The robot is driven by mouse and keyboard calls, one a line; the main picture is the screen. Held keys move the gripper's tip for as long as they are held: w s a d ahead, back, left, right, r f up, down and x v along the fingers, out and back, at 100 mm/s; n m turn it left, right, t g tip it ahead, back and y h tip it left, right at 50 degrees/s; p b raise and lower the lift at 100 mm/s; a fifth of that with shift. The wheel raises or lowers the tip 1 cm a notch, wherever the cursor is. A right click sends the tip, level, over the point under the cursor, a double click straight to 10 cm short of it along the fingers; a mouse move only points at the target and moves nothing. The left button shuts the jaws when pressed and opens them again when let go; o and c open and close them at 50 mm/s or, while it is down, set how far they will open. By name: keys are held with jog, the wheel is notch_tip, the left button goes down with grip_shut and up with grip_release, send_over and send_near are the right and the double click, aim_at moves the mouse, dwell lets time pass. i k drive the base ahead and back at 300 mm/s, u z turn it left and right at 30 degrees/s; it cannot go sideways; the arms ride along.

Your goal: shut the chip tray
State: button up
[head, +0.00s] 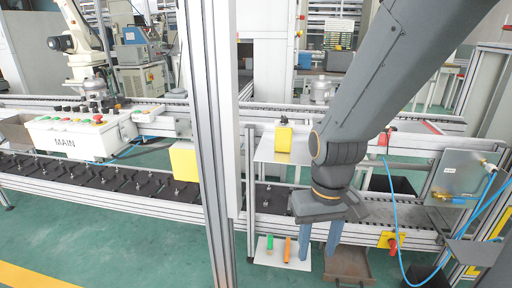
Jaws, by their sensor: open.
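A shallow brown tray (352,265), which looks like the chip tray, sticks out low beneath the conveyor, with its front edge toward me. My gripper (318,250) points down with its two blue-grey fingers apart and nothing between them. It hangs in front of the conveyor, at the tray's left edge in the picture. The right finger overlaps the tray's left side; I cannot tell whether they touch. The tray's back part is hidden under the conveyor.
A white board (283,262) with a green and an orange handle lies left of the tray. A metal post (213,150) stands to the left. A blue hose (403,262) hangs on the right, near a red-and-yellow switch (391,241). Green floor is free at the front left.

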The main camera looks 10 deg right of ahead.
aim_at(350, 264)
jog(key=z, duration=1.4)
jog(key=k, duration=0.85)
jog(key=u, duration=0.8)
jog(key=i, duration=0.5)
jog(key=z, duration=0.05)
